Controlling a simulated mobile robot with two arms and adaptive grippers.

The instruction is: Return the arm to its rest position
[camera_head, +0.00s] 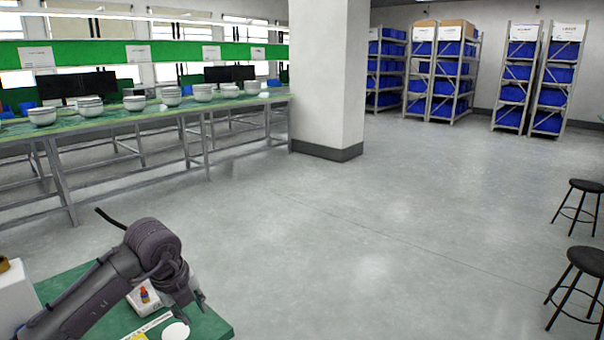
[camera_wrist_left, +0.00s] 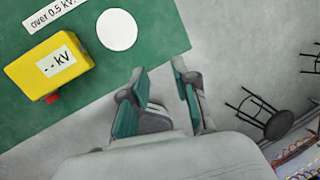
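My left arm comes in from the left in the head view, and its gripper (camera_head: 198,303) hangs over the right edge of a green-topped table (camera_head: 215,325). In the left wrist view, the gripper (camera_wrist_left: 160,80) has its two fingers apart with nothing between them. The fingers lie past the edge of the green top, with grey floor behind. A yellow box marked kV (camera_wrist_left: 50,66) and a white disc (camera_wrist_left: 117,30) lie on the green top. My right gripper is in neither view.
A small white tray (camera_head: 138,304) with a red-and-orange item sits partly behind my arm. A long bench (camera_head: 150,112) with stacked white bowls stands at the back left, beside a pillar (camera_head: 328,75). Blue-bin racks stand far right; black stools (camera_head: 580,186) stand at right. The middle floor is clear.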

